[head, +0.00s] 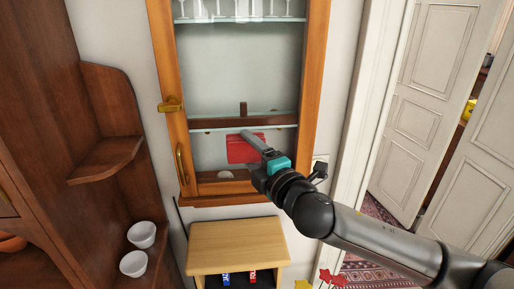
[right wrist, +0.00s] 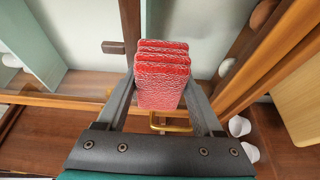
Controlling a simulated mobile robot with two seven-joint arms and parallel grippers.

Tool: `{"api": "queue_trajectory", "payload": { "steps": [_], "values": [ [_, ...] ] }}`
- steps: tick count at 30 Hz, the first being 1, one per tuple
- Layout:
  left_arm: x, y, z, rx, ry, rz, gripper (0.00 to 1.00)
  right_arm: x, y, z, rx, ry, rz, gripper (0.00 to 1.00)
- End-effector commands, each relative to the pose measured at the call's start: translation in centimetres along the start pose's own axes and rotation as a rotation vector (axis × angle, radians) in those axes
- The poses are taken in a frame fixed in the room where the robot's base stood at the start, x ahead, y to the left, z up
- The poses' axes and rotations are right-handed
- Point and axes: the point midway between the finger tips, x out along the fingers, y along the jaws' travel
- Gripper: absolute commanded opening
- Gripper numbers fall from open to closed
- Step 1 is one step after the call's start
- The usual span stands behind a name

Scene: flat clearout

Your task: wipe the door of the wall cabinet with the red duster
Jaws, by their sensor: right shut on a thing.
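The wall cabinet (head: 168,75) hangs upright with a wooden frame and a pale glass door (head: 240,75). A brass handle (head: 180,163) is on the left side of its frame. My right gripper (head: 256,146) is in front of the lower part of the door, shut on the red duster (head: 238,150). In the right wrist view the duster (right wrist: 162,75) shows as a folded red block between the two fingers. Whether it touches the glass I cannot tell. My left gripper is not in view.
Below the cabinet is a small light wooden stand (head: 235,240). A brown shelf unit (head: 105,150) with white bowls (head: 141,234) stands at the left. A white panelled door (head: 425,100) is open at the right. A brass catch (head: 170,104) sticks out from the frame.

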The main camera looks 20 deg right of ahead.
Motion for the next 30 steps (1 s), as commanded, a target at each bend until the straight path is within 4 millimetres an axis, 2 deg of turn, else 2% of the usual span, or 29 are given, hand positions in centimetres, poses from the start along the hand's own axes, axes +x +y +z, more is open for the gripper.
{"api": "queue_trajectory", "payload": {
  "steps": [15, 26, 30],
  "values": [
    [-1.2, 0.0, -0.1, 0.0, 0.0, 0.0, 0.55, 1.6, 0.1, -3.4, 0.001, 0.0, 0.001, 0.24],
    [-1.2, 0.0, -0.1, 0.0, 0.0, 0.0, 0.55, 1.6, 0.1, -3.6, -0.001, 0.0, 0.001, 0.24],
    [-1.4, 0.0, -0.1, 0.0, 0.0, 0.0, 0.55, 0.8, 0.0, -4.0, -0.001, 0.001, -0.001, 0.24]
  ]
}}
